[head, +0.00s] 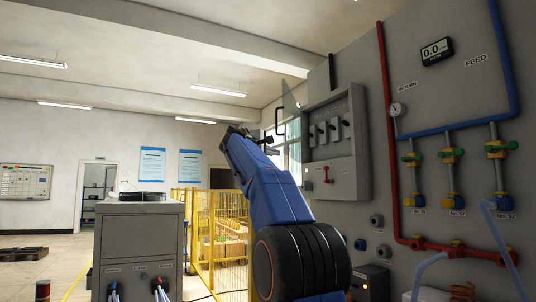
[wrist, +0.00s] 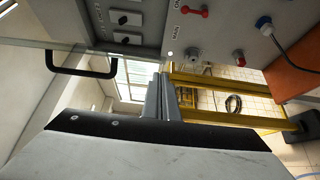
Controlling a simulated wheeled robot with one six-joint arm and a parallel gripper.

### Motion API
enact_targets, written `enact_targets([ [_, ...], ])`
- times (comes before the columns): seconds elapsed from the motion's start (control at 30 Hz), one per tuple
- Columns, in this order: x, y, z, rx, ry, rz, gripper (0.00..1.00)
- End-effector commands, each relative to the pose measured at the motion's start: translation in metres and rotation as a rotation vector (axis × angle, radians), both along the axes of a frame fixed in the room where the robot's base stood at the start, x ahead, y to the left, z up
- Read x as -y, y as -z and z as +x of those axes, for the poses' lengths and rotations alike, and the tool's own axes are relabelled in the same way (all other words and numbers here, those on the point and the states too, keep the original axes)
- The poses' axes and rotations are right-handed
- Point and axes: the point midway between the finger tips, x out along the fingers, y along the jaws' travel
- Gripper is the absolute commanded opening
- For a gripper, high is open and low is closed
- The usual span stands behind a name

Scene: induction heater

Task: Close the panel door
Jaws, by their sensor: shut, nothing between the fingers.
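The panel (head: 336,135) is a grey wall box with a row of black switches and a red lever below them; it also shows at the top of the wrist view (wrist: 150,8). Its door (head: 291,103) looks like a clear pane and stands open, swung out at the panel's left side. The door's black handle (head: 278,122) shows in the wrist view (wrist: 82,70) too, left of the fingers. My gripper (head: 267,139) is shut and empty, close to the handle in the head view. In the wrist view its fingers (wrist: 161,97) appear apart from the handle.
Red and blue pipes (head: 386,120) with valves and a gauge run along the wall to the right. A grey cabinet (head: 139,240) with cables stands at the left. A yellow mesh fence (head: 203,235) stands behind my arm. Open floor lies at the far left.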

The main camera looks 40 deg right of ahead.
Motion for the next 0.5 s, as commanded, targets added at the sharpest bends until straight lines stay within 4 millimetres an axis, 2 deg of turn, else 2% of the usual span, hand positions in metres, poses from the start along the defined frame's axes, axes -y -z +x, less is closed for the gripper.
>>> enact_targets([
  [0.1, 0.0038, -0.0004, -0.0065, 0.001, 0.001, -0.001, 0.00],
  [0.5, 0.0044, -0.0004, -0.0079, 0.001, 0.000, -0.001, 0.00],
])
